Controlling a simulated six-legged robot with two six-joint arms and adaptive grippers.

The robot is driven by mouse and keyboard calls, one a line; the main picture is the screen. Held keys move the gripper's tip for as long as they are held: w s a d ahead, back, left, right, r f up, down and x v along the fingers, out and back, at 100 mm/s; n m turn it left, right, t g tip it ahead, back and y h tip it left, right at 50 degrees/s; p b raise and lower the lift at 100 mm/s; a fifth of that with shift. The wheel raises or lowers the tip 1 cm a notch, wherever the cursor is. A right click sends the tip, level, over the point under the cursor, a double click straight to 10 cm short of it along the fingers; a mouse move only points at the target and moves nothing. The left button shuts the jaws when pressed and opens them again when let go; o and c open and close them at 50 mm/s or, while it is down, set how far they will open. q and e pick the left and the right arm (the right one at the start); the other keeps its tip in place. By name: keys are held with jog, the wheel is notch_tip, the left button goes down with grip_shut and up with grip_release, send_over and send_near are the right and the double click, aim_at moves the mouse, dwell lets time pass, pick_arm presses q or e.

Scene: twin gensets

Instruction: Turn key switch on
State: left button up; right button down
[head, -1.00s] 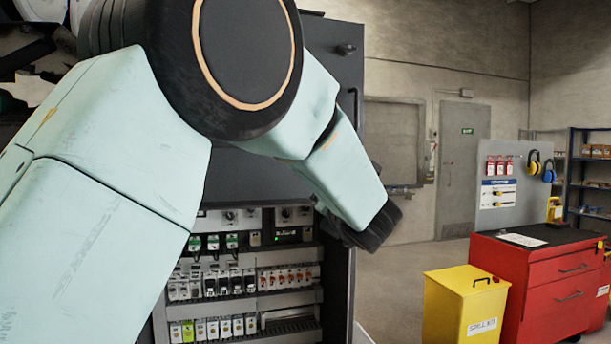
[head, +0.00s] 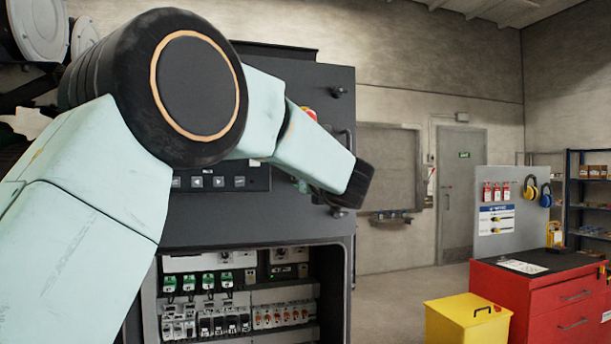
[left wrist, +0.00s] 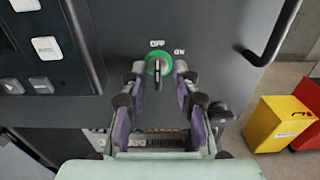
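The key switch (left wrist: 152,66) has a green ring and sits on the dark panel (left wrist: 110,112) in the left wrist view. Its key stands upright, in line with the OFF label above; the ON label is to the upper right. My left gripper (left wrist: 159,72) is open, with one finger on each side of the key. I cannot tell whether either finger touches it. My right gripper is in neither view.
A dark door handle (left wrist: 275,35) is right of the switch.

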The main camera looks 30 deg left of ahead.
pick_arm(q)
jog(key=shift+a, duration=0.4)
jog(key=shift+w+d+f, duration=0.1)
jog(key=shift+w+d, duration=0.1)
jog(key=shift+d, duration=0.05)
jog(key=c, duration=0.5)
jog(key=shift+c, duration=0.6)
jog(key=shift+s+a, duration=0.15)
jog(key=shift+s, duration=0.05)
grip_shut()
